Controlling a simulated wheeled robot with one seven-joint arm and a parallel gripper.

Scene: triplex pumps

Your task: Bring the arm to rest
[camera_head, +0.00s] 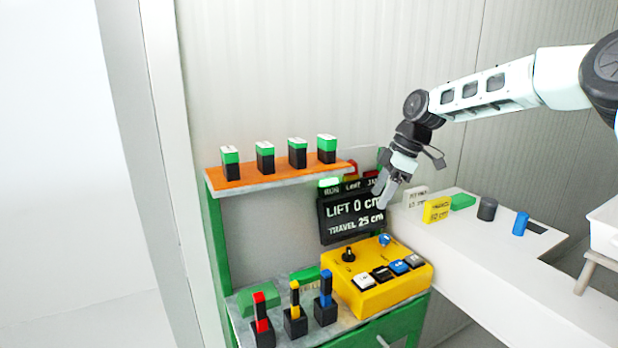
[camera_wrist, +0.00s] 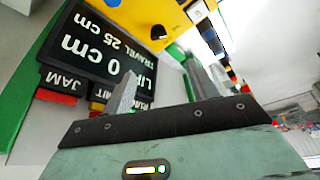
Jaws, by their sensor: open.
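My arm (camera_head: 490,88) reaches in from the right in the head view, bent down at the wrist. My gripper (camera_head: 386,196) hangs in front of the right part of a black display reading "LIFT 0 cm, TRAVEL 25 cm" (camera_head: 338,226). In the wrist view my gripper (camera_wrist: 160,88) has its two fingers apart with nothing between them. The display (camera_wrist: 92,48) shows there upside down beside the fingers. I cannot tell the exact gap between gripper and display.
Below is a yellow control box (camera_head: 372,298) with knobs and buttons. Red, yellow and blue levers (camera_head: 295,312) stand left of it. Several green-black blocks stand on an orange shelf (camera_head: 272,180). A white counter (camera_head: 470,255) at right holds a yellow block (camera_head: 436,210) and cylinders.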

